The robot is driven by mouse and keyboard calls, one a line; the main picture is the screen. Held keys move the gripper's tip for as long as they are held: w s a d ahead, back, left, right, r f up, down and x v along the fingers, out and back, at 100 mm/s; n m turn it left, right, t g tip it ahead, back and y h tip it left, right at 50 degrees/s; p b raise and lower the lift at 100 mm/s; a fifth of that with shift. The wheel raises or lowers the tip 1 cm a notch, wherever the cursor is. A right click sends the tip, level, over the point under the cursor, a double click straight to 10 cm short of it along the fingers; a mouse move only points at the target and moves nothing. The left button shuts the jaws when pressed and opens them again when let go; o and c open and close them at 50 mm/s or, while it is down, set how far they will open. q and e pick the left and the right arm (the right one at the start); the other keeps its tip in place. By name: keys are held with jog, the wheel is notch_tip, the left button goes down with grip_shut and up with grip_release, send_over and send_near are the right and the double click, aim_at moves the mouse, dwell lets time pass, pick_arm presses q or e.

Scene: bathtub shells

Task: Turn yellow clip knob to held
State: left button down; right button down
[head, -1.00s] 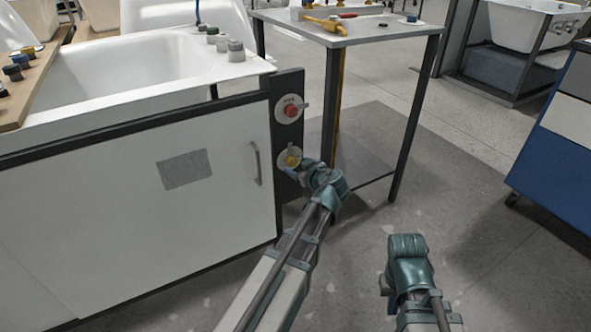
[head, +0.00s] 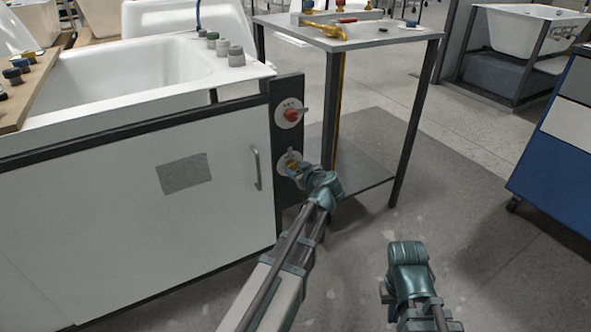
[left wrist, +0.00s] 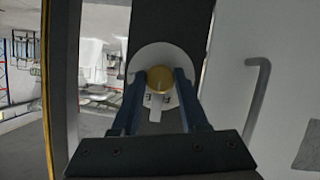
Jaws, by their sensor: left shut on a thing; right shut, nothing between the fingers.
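The yellow clip knob (head: 291,165) sits on a round pale dial low on the dark panel at the tub cabinet's right end. My left gripper (head: 296,170) is at this knob and partly covers it. In the left wrist view, the blue fingers are shut on the yellow knob (left wrist: 160,78), one on each side. A pale pointer tab (left wrist: 156,106) shows between the fingers, towards the bottom of that picture; in the head view it points roughly up. Small dial marks are too blurred to read. My right gripper (head: 386,291) is low at right, shut and empty, its fingertips mostly hidden.
A red knob (head: 291,115) on its own dial is just above. The cabinet door has a grey handle (head: 256,167), left of the panel. A metal table (head: 360,40) with tools stands behind right. A blue cabinet (head: 550,150) is far right. Floor between is clear.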

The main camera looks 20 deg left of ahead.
dwell(0.3)
pick_arm(q)
jog(key=m, duration=0.1)
jog(key=m+g+y, duration=0.1)
jog(key=shift+w+d+f+m, duration=0.1)
jog(key=shift+w+m, duration=0.05)
jog(key=shift+m, duration=0.15)
jog(key=m+g+y+b, duration=0.1)
jog(key=m+g, duration=0.1)
jog(key=m, duration=0.1)
jog(key=shift+d+f+y, duration=0.1)
jog(key=shift+y, duration=0.2)
jog(key=m+g+y+b, duration=0.1)
jog(key=m+b, duration=0.1)
jog(key=m, duration=0.1)
jog(key=shift+f+y+b, duration=0.15)
jog(key=shift+y+b, duration=0.2)
jog(key=shift+y, duration=0.05)
jog(key=m+y+b, duration=0.1)
jog(key=m+b, duration=0.1)
jog(key=shift+m+g, duration=0.3)
jog(key=shift+g, duration=0.1)
jog(key=shift+m+y+b, duration=0.4)
jog(key=shift+m+b, duration=0.1)
jog(key=shift+m, duration=0.2)
jog(key=shift+c, duration=2.1)
grip_release()
